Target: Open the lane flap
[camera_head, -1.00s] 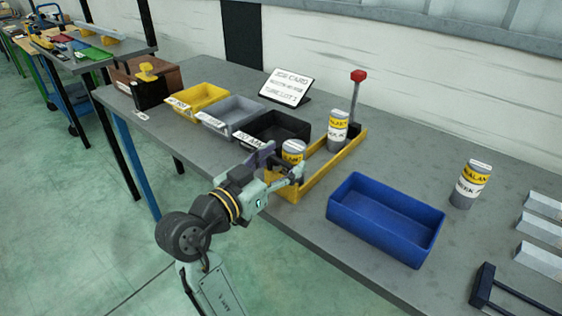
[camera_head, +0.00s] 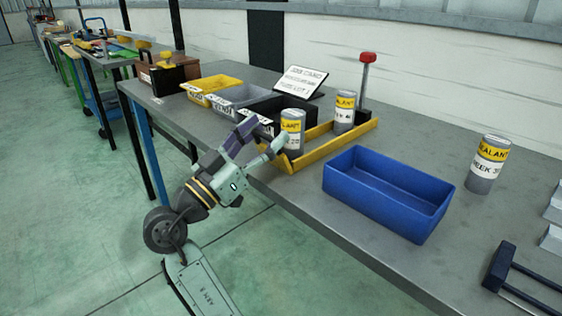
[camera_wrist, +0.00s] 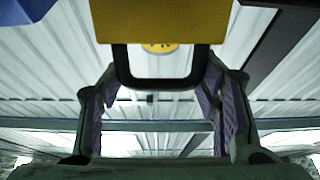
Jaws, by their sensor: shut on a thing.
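The yellow lane (camera_head: 337,143) stands on the bench with two sealant cans, one can (camera_head: 292,130) near its front end and another can (camera_head: 344,112) farther back. In the wrist view a yellow plate (camera_wrist: 160,20), apparently the lane flap, carries a black U-shaped handle (camera_wrist: 157,83). My gripper (camera_head: 272,150) is at the lane's front end, just off the bench edge. In the wrist view its two fingers (camera_wrist: 158,90) flank the handle, and it is shut on the handle. The flap's exact angle is hidden in the head view.
A blue bin (camera_head: 386,195) stands right of the lane. Another sealant can (camera_head: 488,163) stands beyond it. A black bin (camera_head: 283,108), grey bin (camera_head: 237,98) and yellow bin (camera_head: 211,84) line the left. A red-topped post (camera_head: 366,80) stands behind the lane.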

